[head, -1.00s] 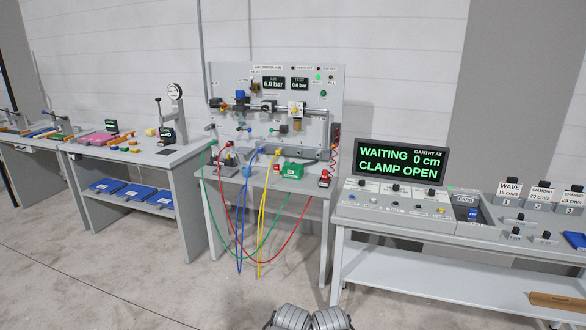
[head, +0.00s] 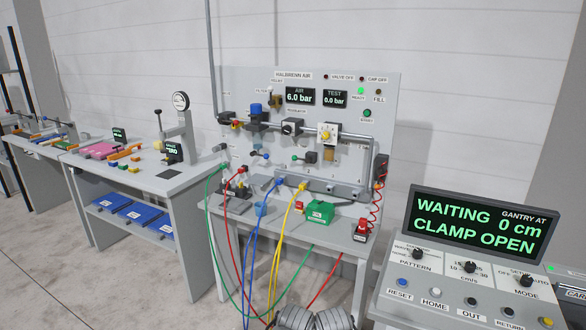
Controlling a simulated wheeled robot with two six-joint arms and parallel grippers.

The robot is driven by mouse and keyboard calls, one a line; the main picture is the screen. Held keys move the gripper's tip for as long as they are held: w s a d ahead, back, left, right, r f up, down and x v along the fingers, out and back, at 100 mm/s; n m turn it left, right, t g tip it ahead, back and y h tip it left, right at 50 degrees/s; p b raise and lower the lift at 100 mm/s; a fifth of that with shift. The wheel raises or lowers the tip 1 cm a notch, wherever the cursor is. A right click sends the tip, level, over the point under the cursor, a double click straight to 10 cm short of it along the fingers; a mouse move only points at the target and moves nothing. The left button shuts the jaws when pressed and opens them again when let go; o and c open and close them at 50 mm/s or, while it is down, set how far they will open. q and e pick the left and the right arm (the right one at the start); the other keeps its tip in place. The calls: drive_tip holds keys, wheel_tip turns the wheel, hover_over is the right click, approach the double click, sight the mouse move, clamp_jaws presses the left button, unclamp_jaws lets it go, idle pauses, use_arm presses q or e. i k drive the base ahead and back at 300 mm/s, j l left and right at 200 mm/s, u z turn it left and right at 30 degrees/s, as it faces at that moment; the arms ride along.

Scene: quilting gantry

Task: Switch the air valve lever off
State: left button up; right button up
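The compressed-air board (head: 385,100) stands upright at the back of the middle bench, and its AIR display (head: 300,96) reads 6.0 bar. Below the pipe are a blue-knobbed lever (head: 262,154) and a green-knobbed lever (head: 300,157). A lamp labelled VALVE OFF (head: 326,77) looks dark; a green lamp (head: 361,90) is lit. Neither gripper is identifiable; only grey rounded parts of mine show at the bottom edge.
Blue, yellow, green and red hoses (head: 247,250) hang off the front of the middle bench (head: 335,225). A green box (head: 319,212) sits on it. A control console (head: 465,285) with a large display stands at right. Another bench (head: 150,180) stands left. Floor is open at lower left.

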sight(236, 122)
drive_tip(key=i+l+u, duration=0.2)
drive_tip(key=i+u, duration=0.2)
drive_tip(key=i, duration=0.15)
drive_tip(key=i+l+u, duration=0.4)
drive_tip(key=i, duration=0.1)
